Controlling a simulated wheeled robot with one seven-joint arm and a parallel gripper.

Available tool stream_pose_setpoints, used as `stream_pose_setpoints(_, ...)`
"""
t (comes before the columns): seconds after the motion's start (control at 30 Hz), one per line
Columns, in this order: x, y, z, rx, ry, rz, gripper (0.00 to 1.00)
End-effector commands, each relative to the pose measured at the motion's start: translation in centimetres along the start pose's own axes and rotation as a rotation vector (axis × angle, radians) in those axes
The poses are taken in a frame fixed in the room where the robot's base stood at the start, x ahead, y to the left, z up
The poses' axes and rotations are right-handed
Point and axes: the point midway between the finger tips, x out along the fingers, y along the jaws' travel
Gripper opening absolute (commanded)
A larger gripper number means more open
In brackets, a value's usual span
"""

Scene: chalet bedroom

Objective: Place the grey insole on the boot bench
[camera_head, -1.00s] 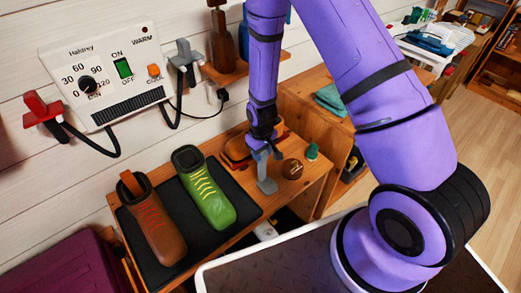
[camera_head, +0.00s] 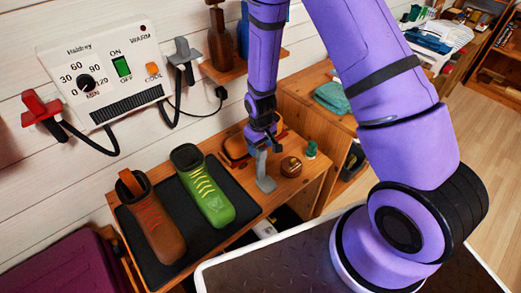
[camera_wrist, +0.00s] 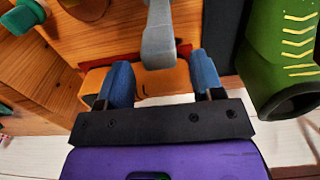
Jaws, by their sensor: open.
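The grey insole (camera_head: 264,172) is at the right part of the wooden boot bench (camera_head: 303,189), just below my gripper (camera_head: 264,146). In the wrist view the insole (camera_wrist: 158,36) reaches in between the fingertips, with a gap on both sides. My gripper (camera_wrist: 163,78) is open, its two blue fingers spread. I cannot tell whether the insole lies flat along its whole length. A brown boot (camera_head: 151,218) and a green boot (camera_head: 203,187) stand on the bench's dark mat (camera_head: 243,198), left of the insole.
An orange and red item (camera_head: 236,148) lies on the bench behind the gripper. A round brown tin (camera_head: 290,167) and a small green bottle (camera_head: 311,149) stand right of the insole. A wall dryer unit (camera_head: 104,70) and a small shelf (camera_head: 236,70) are behind.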

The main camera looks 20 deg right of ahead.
Motion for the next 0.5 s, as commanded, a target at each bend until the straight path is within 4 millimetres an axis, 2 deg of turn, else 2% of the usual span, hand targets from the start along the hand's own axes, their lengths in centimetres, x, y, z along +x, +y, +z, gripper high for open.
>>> stream_pose_setpoints(0.3, -5.5, 0.0, -0.1, -0.001, 0.004, 0.001, 0.61)
stream_pose_setpoints(0.5, -8.1, 0.0, -0.1, -0.001, 0.003, 0.001, 0.61)
